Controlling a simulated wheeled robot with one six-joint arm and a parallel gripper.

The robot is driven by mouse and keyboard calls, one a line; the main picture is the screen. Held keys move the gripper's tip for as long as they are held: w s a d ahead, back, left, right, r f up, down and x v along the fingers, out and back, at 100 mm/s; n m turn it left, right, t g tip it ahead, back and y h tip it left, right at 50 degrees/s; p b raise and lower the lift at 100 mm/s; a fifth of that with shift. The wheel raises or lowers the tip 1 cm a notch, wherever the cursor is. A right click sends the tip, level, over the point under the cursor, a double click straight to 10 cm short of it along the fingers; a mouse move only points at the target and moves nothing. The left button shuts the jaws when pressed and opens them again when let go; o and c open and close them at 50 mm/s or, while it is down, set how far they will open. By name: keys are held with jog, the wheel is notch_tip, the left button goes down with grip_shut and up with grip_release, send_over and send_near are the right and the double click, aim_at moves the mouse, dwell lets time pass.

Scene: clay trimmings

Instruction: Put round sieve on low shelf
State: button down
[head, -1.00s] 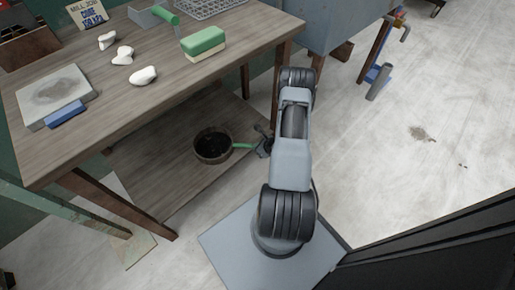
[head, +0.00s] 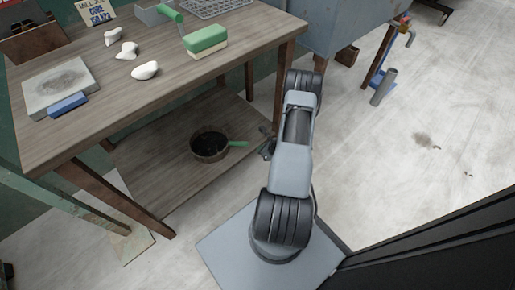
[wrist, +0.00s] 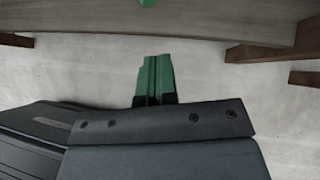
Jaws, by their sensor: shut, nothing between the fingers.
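The round sieve (head: 209,146), dark inside with a brownish rim and a green handle (head: 238,144), rests on the low wooden shelf (head: 150,160) under the table. Its handle points right, toward the shelf's edge. In the wrist view a small green piece, likely the handle's end (wrist: 147,3), shows at the top edge above the shelf board (wrist: 120,28). My gripper (head: 264,150) is just right of the handle, apart from it. In the wrist view the green fingers of my gripper (wrist: 155,75) are together with nothing between them, over pale floor.
The tabletop (head: 120,95) above the shelf holds a grey slab (head: 60,82), white clay lumps (head: 145,70) and a green-topped block (head: 206,40). A table leg (head: 249,82) stands close behind my gripper. Open floor (head: 400,170) lies to the right.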

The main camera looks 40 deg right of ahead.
jog(key=p+v, duration=0.3)
jog(key=v, duration=0.6)
jog(key=shift+r, duration=0.3)
jog(key=shift+s, duration=0.1)
